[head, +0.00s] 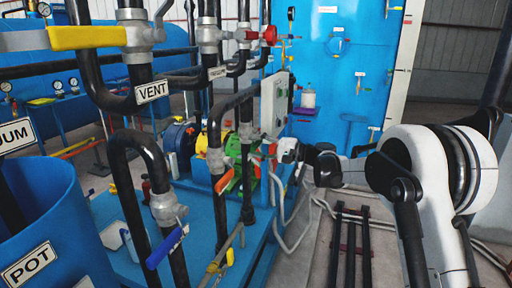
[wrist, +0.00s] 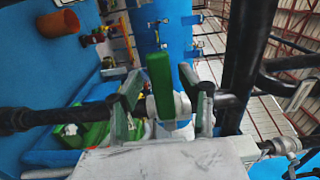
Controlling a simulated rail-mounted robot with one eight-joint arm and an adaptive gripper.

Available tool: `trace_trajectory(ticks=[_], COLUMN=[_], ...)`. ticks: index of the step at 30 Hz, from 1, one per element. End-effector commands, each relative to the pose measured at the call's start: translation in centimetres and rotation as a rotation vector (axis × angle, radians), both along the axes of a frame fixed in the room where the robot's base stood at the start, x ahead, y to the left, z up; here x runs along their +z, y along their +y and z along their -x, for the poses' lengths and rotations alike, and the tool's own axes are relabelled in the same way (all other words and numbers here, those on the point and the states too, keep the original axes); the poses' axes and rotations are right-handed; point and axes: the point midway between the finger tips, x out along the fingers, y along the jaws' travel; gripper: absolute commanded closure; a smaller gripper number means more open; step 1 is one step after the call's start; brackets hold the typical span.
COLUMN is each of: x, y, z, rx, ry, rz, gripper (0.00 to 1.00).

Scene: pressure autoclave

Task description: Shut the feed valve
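In the wrist view a valve with a green handle (wrist: 160,85) and a pale round body (wrist: 172,108) lies between the two fingers of my gripper (wrist: 165,103). The fingers are apart, with gaps visible beside the handle, so the gripper looks open around it. No label shows on this valve, so I cannot tell whether it is the feed valve. In the head view my gripper (head: 287,150) is small, at the end of my arm beside the black pipes and the grey control box. The handle there is hidden or too small to make out.
A yellow lever (head: 88,37) sits above the VENT label (head: 152,91). A red handle (head: 270,35), an orange lever (head: 224,181) and a blue lever (head: 166,247) are on other pipes. The blue pot (head: 60,225) stands at left. Pipes crowd the gripper's left; floor is open at lower right.

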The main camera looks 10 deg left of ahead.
Motion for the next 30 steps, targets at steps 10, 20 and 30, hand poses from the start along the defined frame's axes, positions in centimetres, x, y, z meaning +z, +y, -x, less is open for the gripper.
trace_trajectory(ticks=[10,20,30], x=[0.0,0.0,0.0], y=[-3.8,-9.9,-12.0], z=[0.3,1.0,1.2], rx=[-0.004,-0.002,0.0], ry=[0.0,0.0,0.0], rz=[0.0,0.0,0.0], gripper=[0.62,0.62,0.62])
